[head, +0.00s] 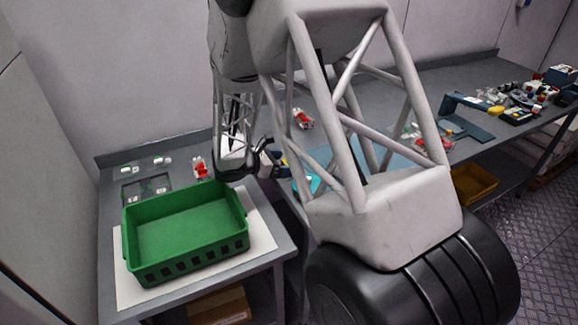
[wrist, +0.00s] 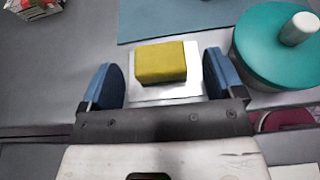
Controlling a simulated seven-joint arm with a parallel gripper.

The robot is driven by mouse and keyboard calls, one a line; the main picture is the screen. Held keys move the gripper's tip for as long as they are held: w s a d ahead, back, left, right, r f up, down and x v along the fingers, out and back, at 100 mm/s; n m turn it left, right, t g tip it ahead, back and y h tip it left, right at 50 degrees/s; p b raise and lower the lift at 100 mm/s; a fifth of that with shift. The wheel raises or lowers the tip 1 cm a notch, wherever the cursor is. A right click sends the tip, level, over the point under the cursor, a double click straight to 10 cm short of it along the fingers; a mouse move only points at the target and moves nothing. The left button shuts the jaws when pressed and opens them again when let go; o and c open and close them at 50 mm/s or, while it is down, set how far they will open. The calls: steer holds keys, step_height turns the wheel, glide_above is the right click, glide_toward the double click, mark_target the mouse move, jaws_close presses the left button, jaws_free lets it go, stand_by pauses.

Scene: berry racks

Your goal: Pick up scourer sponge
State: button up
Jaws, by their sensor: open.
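The scourer sponge (wrist: 160,62) is a yellow block on a pale square plate (wrist: 190,92) in the wrist view. My gripper (wrist: 163,80) is open, with one blue-padded finger to the left of the sponge and one to the right. There are gaps between the sponge and both fingers, and nothing is held. In the head view my gripper (head: 277,163) is above the table beyond the green crate, and the sponge is mostly hidden by my arm there.
A teal round lidded container (wrist: 268,48) stands close to the right finger. A blue-grey mat (wrist: 165,18) lies behind the sponge. An empty green crate (head: 188,207) stands on a white sheet (head: 262,238) at left. Red-and-white items (head: 302,119) lie farther back.

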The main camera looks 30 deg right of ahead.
steer(key=shift+x, duration=1.45)
steer(key=c, duration=1)
